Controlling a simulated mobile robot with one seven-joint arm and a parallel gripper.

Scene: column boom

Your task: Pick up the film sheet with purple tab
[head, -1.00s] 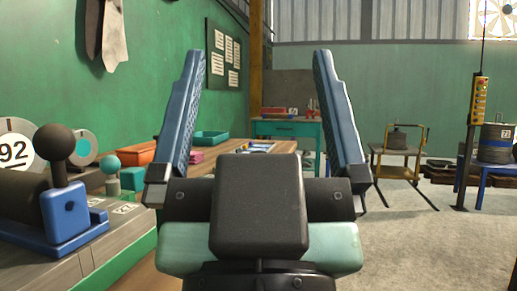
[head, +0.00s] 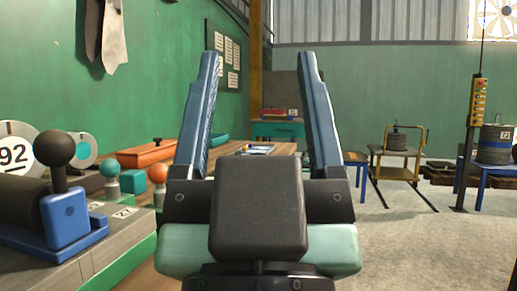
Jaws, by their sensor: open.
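My gripper (head: 258,55) is open, its two blue fingers pointing up and away from me with nothing between them. Beyond it is a wooden table (head: 284,149). A small flat item with blue and white parts (head: 256,149) lies on that table, seen low between the fingers and well beyond them. It is too small to tell whether it is the film sheet, and I can make out no purple tab. My gripper's dark body hides the nearer part of the table.
At left, a bench holds a blue clamp with a black knob (head: 62,205), an orange box (head: 146,153) and an orange-ball knob (head: 158,174). A teal cabinet (head: 278,129) stands behind the table. A yellow cart (head: 399,160) stands at right. The grey floor (head: 420,235) at front right is clear.

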